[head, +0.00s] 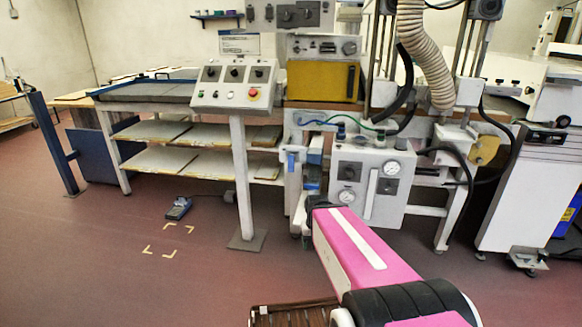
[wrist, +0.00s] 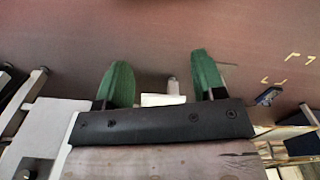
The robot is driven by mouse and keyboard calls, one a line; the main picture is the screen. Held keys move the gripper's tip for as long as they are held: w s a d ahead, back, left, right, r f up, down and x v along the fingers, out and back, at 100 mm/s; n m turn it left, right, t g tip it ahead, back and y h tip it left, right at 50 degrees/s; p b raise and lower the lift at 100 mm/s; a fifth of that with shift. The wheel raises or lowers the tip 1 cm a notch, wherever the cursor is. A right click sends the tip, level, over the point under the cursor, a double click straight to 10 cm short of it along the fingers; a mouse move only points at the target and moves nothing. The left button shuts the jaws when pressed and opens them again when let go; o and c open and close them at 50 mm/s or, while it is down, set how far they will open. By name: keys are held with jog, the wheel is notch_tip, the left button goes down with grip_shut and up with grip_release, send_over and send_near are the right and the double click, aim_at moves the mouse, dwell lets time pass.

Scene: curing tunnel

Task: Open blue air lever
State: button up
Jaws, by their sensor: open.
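A small upright blue part (head: 291,160), which may be the blue air lever, is on the machine's front, left of the white gauge panel (head: 350,185). A blue knob (head: 341,131) sits above that panel; I cannot tell for sure which one is the lever. My gripper (wrist: 161,72) shows in the wrist view with two green fingers spread wide and nothing held between them. A white block (wrist: 163,100) and a pale post show behind the gap. In the head view my pink arm reaches toward the machine's lower front, and its fingers cannot be made out.
A grey control post (head: 238,180) with a button box stands left of my arm. Black hoses (head: 462,165) hang at the right of the gauge panel. A blue device (head: 178,208) lies on the floor near yellow corner marks (head: 168,240). The floor at front left is clear.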

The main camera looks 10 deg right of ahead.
jog(key=w+a+m+t, duration=0.1)
jog(key=w, duration=0.2)
jog(key=w+a+m+t+y, duration=0.1)
jog(key=w+a+m, duration=0.1)
jog(key=w+a+m+t+y, duration=0.1)
jog(key=w+a+m+t, duration=0.1)
jog(key=w, duration=0.1)
jog(key=shift+w+r, duration=0.15)
jog(key=shift+w, duration=0.2)
jog(key=shift+c, duration=0.3)
jog(key=m+t+h, duration=0.8)
jog(key=m+t, duration=0.5)
jog(key=m, duration=2.2)
send_near(291, 166)
jog(key=x, duration=1)
jog(key=shift+w+r, duration=0.1)
jog(key=shift+w, duration=0.25)
grip_shut()
